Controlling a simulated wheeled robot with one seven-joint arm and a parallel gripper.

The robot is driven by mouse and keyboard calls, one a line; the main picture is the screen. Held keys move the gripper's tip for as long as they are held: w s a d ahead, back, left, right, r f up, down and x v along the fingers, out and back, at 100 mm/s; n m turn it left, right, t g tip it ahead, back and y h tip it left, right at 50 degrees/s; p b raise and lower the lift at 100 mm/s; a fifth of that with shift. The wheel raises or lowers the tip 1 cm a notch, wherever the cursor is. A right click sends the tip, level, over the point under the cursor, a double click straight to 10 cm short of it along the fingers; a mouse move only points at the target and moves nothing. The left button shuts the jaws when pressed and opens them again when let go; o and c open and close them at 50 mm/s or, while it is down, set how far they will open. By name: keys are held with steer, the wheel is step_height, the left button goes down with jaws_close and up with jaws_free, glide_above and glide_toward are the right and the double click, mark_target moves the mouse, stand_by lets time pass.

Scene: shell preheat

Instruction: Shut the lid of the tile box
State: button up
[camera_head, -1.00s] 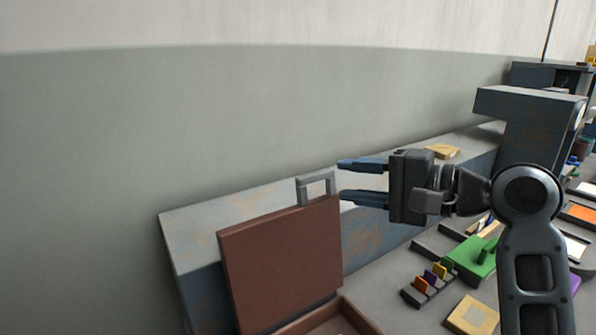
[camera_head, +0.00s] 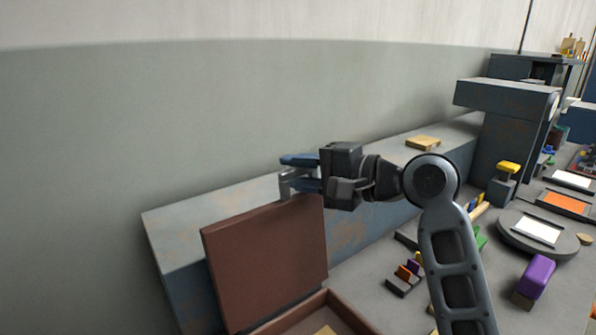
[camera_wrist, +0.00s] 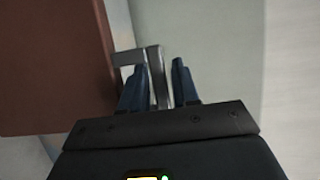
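The tile box's brown lid (camera_head: 265,258) stands raised, nearly upright, behind the open box (camera_head: 345,312) at the bottom of the head view. A grey loop handle (camera_head: 286,190) rises from the lid's top edge. My gripper (camera_head: 287,172) is at this handle, coming from the right. In the wrist view the lid (camera_wrist: 55,60) is at left and the handle's bar (camera_wrist: 157,78) lies between my two fingers (camera_wrist: 158,65). The fingers are apart, with a gap at the right finger. The left finger is close to the bar; I cannot tell if it touches.
A blue-grey ledge (camera_head: 185,232) runs along the wall behind the lid. Right of the box are small coloured tiles in a holder (camera_head: 405,275), a purple block (camera_head: 535,278) and a round turntable (camera_head: 510,228). The space above the lid is clear.

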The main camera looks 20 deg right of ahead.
jaws_close()
stand_by(0.4)
